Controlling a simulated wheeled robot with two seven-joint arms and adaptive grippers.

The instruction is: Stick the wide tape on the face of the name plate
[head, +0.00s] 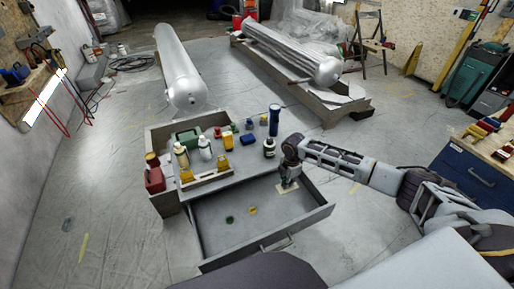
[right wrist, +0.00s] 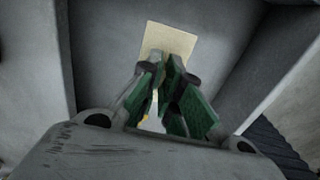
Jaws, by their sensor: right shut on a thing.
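A flat pale yellow rectangular plate (head: 283,190), seemingly the name plate, is in the open grey drawer. My right gripper (head: 288,184) points down over it inside the drawer. In the right wrist view the plate (right wrist: 170,39) shows beyond the fingertips, broad face toward the camera, its lower part hidden. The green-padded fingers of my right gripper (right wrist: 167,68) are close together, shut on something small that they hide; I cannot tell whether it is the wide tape. My left gripper is not in view.
The drawer (head: 214,257) also holds a small green piece (head: 230,219) and a small yellow piece (head: 253,210). Bottles, a red canister (head: 154,178) and a dark upright cylinder (head: 274,120) crowd the cabinet top. The drawer walls stand close around my gripper.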

